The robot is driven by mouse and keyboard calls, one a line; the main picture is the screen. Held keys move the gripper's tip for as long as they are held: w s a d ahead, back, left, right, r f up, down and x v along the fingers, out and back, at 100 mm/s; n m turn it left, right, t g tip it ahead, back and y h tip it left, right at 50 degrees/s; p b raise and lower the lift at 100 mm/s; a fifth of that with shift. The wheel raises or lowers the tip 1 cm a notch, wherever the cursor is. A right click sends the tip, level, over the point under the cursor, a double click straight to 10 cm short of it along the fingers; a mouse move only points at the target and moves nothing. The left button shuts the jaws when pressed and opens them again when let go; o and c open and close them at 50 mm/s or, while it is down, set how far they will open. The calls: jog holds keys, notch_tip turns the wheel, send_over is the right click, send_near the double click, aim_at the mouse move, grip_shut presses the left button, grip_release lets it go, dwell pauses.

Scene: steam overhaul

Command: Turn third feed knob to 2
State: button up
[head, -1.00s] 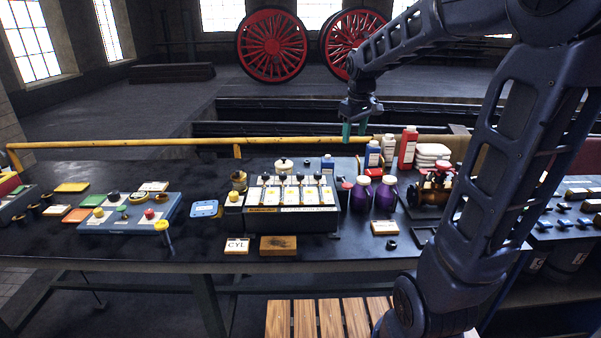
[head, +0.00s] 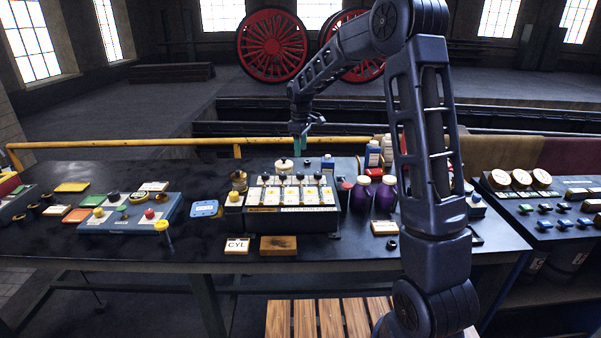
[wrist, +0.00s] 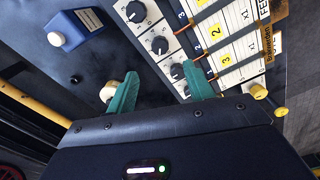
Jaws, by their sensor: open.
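The feed box (head: 292,221) stands on the bench with a row of black knobs along its white sloped top. In the wrist view several black knobs (wrist: 159,45) with white pointer marks lie on white dial plates, beside yellow number labels (wrist: 226,57). I cannot tell for certain which knob is the third or read its setting. My gripper (head: 299,138) is above and behind the box, its teal fingers pointing down. In the wrist view my gripper (wrist: 160,86) is open and empty; its right finger overlaps the lowest visible knob (wrist: 178,71) in the picture, and the dial there is partly hidden.
A blue bottle (wrist: 70,29) and purple jars (head: 386,195) stand right of the box. A brass-coloured pot (head: 239,181) is at its left. A yellow rail (head: 190,141) runs along the bench's back. A wooden block (head: 278,245) and CYL plate (head: 237,246) lie in front.

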aim_at(301, 174)
notch_tip(301, 174, down, 11)
jog(key=shift+r, duration=0.1)
dwell(0.4)
jog(key=c, duration=1)
jog(key=shift+o, duration=0.2)
jog(key=shift+m, duration=0.4)
jog(key=m, duration=0.3)
jog(key=shift+m, duration=0.4)
jog(key=m, duration=0.4)
jog(key=shift+m, duration=0.3)
